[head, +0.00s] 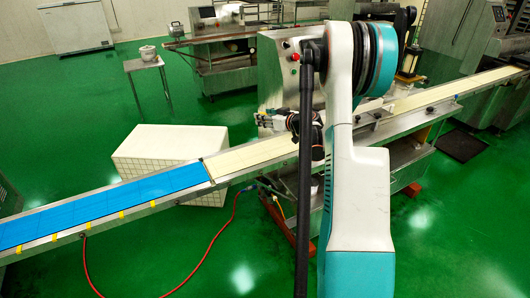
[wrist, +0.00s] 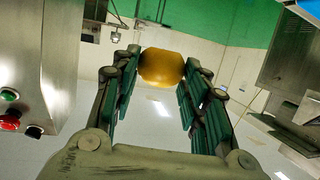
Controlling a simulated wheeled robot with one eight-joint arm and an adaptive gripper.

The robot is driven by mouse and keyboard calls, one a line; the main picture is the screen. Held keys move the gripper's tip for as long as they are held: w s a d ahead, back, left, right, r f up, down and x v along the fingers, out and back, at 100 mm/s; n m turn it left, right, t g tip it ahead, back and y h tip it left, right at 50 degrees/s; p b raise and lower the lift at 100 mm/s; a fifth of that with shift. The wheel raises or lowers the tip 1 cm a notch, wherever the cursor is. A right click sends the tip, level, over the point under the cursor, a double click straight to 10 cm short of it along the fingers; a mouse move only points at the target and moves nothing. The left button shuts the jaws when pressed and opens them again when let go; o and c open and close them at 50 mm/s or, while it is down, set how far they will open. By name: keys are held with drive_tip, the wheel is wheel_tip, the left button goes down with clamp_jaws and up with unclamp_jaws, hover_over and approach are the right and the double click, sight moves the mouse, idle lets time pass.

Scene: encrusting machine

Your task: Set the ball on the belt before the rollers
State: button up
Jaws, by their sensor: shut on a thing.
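An orange-yellow ball (wrist: 161,67) sits between the fingertips of my gripper (wrist: 161,72) in the wrist view. The gripper is shut on it. In the head view my gripper (head: 264,119) points left, in front of the steel machine housing and above the far side of the belt (head: 248,157). I cannot make out the ball in the head view. The belt is cream here and runs from lower left to upper right. My arm hides its middle, and I cannot make out the rollers.
A blue surface (head: 100,206) covers the left stretch of the conveyor. The steel machine housing (head: 283,75) stands behind the belt by my arm. A white tiled box (head: 155,150) stands behind the conveyor. A red hose (head: 215,240) lies on the green floor in front.

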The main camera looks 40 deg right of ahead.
sight(266, 154)
wheel_tip(266, 154, down, 15)
drive_tip(key=b, duration=0.5)
drive_tip(key=shift+f, duration=0.15)
drive_tip(key=o, duration=1.1)
drive_tip(key=shift+s+r, duration=0.2)
drive_tip(key=p+v, duration=0.4)
drive_tip(key=v, duration=0.7)
drive_tip(key=shift+s+r, duration=0.1)
drive_tip(key=shift+s, duration=0.2)
